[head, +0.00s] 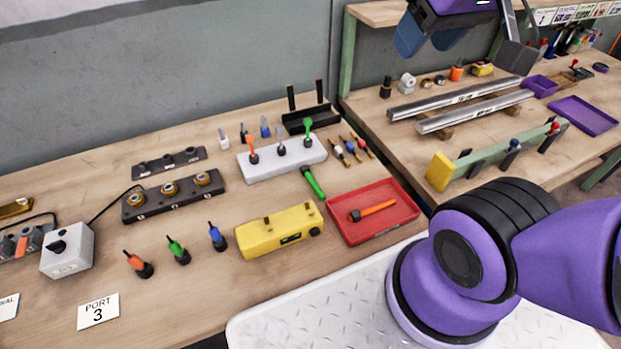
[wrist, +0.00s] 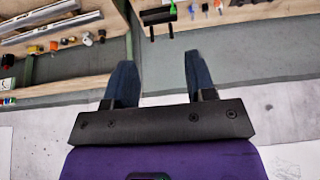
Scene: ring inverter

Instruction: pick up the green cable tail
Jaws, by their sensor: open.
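Several green pieces could be the green cable tail, and I cannot tell which for certain. A green piece with a dark end (head: 313,182) lies on the bench between the white block (head: 283,159) and the red tray (head: 374,212). A short green piece with a black base (head: 178,250) sits between an orange one (head: 138,263) and a blue one (head: 217,237). A green-topped piece (head: 308,130) stands in the white block. My gripper (head: 428,46) is high above the back of the benches, open and empty; its two fingers also show in the wrist view (wrist: 163,78).
The red tray holds an orange piece (head: 372,210). A yellow box (head: 279,231) stands left of it. A dark socket block (head: 173,196) and a grey switch box (head: 67,250) are at the left. The right bench holds metal rails (head: 475,106) and a purple tray (head: 583,116).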

